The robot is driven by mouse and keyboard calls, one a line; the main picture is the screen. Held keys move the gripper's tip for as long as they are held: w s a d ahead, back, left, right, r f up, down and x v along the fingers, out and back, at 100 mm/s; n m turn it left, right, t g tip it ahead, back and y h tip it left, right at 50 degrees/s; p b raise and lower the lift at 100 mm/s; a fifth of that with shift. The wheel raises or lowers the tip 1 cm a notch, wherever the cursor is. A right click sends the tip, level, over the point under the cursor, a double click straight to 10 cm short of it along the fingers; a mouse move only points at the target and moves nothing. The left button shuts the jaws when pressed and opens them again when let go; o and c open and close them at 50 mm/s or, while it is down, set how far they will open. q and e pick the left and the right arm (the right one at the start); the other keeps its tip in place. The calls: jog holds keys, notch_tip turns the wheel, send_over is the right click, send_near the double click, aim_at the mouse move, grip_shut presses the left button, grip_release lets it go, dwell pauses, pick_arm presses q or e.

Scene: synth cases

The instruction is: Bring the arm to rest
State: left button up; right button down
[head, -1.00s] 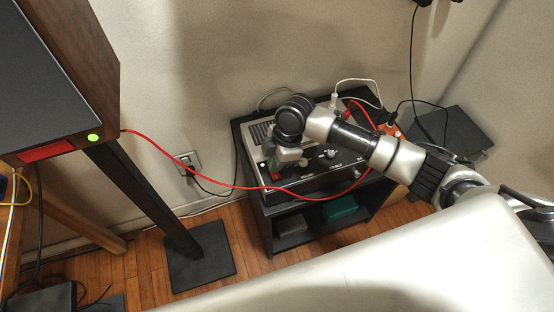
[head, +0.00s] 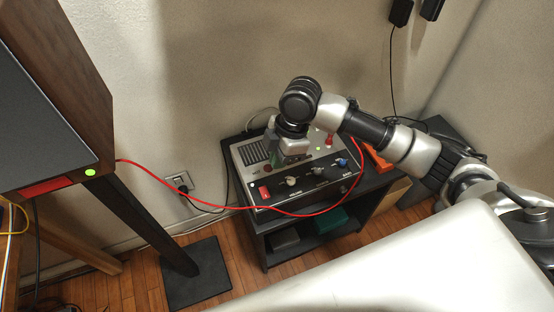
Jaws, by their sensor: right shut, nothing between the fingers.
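My right arm comes in from the right, and its wrist bends down over a grey and black device with knobs (head: 332,188). My right gripper (head: 284,162) points down at the device's upper left part. It is shut, with nothing seen between its fingers. It covers part of the top panel; whether the fingertips touch it I cannot tell. A red cable (head: 232,207) runs from the wooden cabinet (head: 84,88) at the left, sags across the device's front and rises to its right side. My left gripper is not in view.
The device stands on a dark shelf unit (head: 262,243) with a green box (head: 330,219) inside. A wall socket (head: 178,184) with a black plug is left of it. A black stand base (head: 197,275) lies on the wooden floor. My pale body fills the lower right.

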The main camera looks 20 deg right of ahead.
dwell(0.3)
jog(key=s+a+f+m+t+y, duration=0.1)
jog(key=s+a+f+m, duration=0.15)
jog(key=s, duration=0.25)
jog(key=s+a+f+m+t, duration=0.2)
jog(key=s+f+m, duration=0.1)
jog(key=s+m, duration=0.1)
jog(key=s+d+f+m+t+h, duration=0.1)
jog(key=s+d+m+h, duration=0.3)
jog(key=s+d+m, duration=0.65)
notch_tip(320, 180, down, 26)
jog(key=s+a+g+p, duration=0.1)
jog(key=s+p, duration=0.1)
jog(key=s+d+f+n+g, duration=0.1)
jog(key=s+d+f, duration=0.1)
jog(key=s+f, duration=1.1)
jog(key=s, duration=0.2)
jog(key=shift+s+d+f, duration=0.25)
jog(key=shift+s+d, duration=0.05)
jog(key=shift+d, duration=0.05)
